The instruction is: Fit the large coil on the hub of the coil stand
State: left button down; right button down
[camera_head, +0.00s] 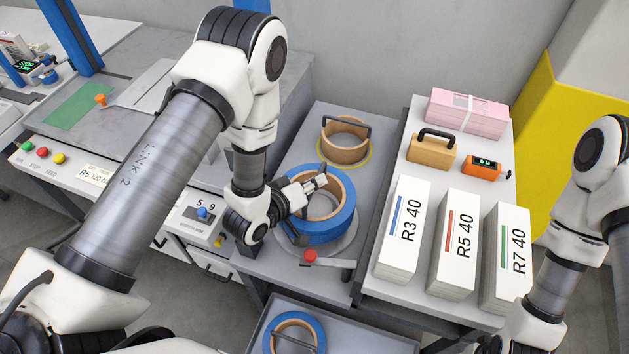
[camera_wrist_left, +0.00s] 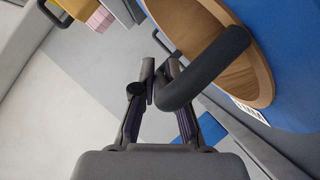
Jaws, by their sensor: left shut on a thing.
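The large coil (camera_head: 345,222) is a thick blue ring with a tan core, at the middle of the head view. It also shows close up at the right of the left wrist view (camera_wrist_left: 285,35). A black curved handle (camera_wrist_left: 212,62) arches over its core. My left gripper (camera_head: 318,184) is over the coil's opening, with its fingers shut on this handle (camera_wrist_left: 155,88). A round grey disc (camera_head: 345,248) shows below the coil's lower right edge. The hub is hidden by the coil and gripper. I cannot tell whether the coil rests on the disc or hangs above. My right gripper is out of view.
A tan core with a black handle (camera_head: 346,155) stands behind the coil. Another blue coil (camera_head: 271,337) lies in a lower tray. A red knob (camera_head: 310,256) sits at the front edge. White paper stacks (camera_head: 402,240) stand on the table to the right.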

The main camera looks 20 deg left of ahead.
pick_arm(q)
jog(key=shift+f+b, duration=0.55)
jog(key=shift+f, duration=0.2)
jog(key=c, duration=1.1)
grip_release()
jog(key=shift+c, duration=0.2)
jog(key=shift+f, duration=0.1)
jog(key=v, duration=0.7)
jog(key=shift+s+a+r, duration=0.1)
jog(key=shift+s+r, duration=0.1)
jog(key=shift+s, duration=0.05)
